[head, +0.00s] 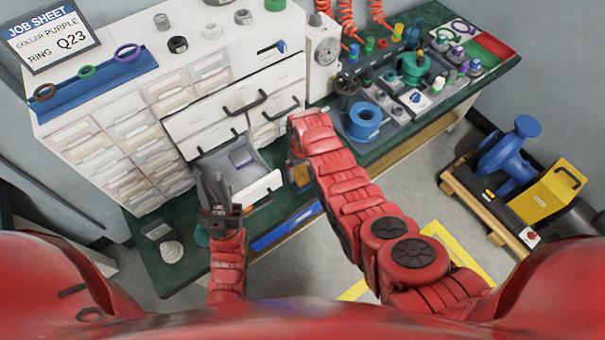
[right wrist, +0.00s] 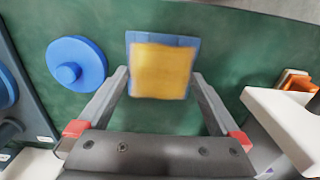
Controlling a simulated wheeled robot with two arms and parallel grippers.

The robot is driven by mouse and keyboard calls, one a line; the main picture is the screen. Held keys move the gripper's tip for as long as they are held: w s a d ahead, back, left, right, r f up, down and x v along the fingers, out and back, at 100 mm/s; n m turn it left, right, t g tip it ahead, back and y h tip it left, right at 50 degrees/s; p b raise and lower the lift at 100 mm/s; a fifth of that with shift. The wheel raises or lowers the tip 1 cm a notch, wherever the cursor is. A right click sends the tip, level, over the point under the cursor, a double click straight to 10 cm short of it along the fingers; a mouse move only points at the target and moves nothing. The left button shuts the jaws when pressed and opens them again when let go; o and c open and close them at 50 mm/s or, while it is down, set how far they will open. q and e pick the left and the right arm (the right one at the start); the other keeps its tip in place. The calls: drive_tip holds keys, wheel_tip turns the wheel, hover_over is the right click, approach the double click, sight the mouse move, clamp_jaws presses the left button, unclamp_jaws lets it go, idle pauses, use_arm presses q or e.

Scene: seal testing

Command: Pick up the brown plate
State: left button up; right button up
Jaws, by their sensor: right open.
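The brown plate (right wrist: 162,72) shows in the right wrist view as a square tan-brown face with a blue-grey border, over the green bench top. My right gripper (right wrist: 159,80) is open, with the plate between and just beyond its fingertips; I cannot tell whether they touch it. In the head view my right arm hides most of this gripper, and a small yellow-brown patch shows beside its end. My left gripper (head: 219,192) is in front of the open drawer (head: 262,187); its dark fingers look close together, but their opening is unclear.
A blue spool (right wrist: 76,64) sits left of the plate, and a white edge (right wrist: 285,125) is close to the right finger. Valves and fittings crowd the bench's right part.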

drive_tip(key=shift+f, duration=0.6)
clamp_jaws()
